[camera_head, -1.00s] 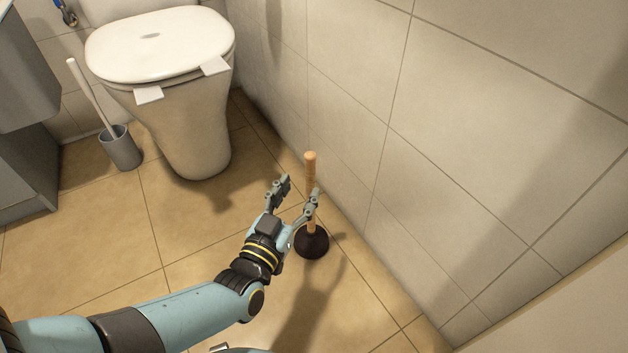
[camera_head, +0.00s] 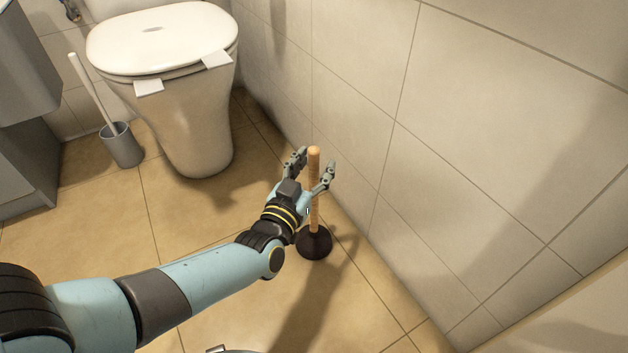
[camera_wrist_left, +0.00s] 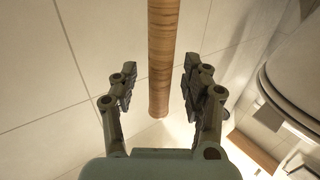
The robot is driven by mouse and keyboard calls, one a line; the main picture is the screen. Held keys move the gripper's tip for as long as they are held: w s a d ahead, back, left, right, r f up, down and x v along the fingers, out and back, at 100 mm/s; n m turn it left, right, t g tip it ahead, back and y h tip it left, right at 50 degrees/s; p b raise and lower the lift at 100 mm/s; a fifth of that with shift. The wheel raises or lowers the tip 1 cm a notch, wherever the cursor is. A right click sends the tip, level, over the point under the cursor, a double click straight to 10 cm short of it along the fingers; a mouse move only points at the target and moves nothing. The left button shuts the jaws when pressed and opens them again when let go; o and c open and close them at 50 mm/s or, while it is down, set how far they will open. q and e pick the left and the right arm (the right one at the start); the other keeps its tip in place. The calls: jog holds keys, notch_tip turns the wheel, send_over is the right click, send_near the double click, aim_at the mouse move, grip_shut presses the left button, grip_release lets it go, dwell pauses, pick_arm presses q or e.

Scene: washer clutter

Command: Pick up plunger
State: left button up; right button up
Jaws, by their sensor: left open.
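The plunger (camera_head: 314,243) stands upright on the tiled floor near the right wall, with a dark rubber cup and a light wooden handle. My left gripper (camera_head: 313,170) is open at the upper part of the handle, with one finger on each side of it in the head view. In the left wrist view the wooden handle (camera_wrist_left: 162,60) runs between the two open fingers of my left gripper (camera_wrist_left: 160,88), with a gap visible on both sides. My right gripper is not in view.
A white toilet (camera_head: 165,45) stands at the back. A toilet brush in a grey holder (camera_head: 122,146) is left of it, beside a grey cabinet (camera_head: 25,160). The tiled wall (camera_head: 480,130) is close on the plunger's right. Floor left of the plunger is clear.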

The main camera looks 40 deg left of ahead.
pick_arm(q)
grip_shut()
dwell(0.3)
dwell(0.6)
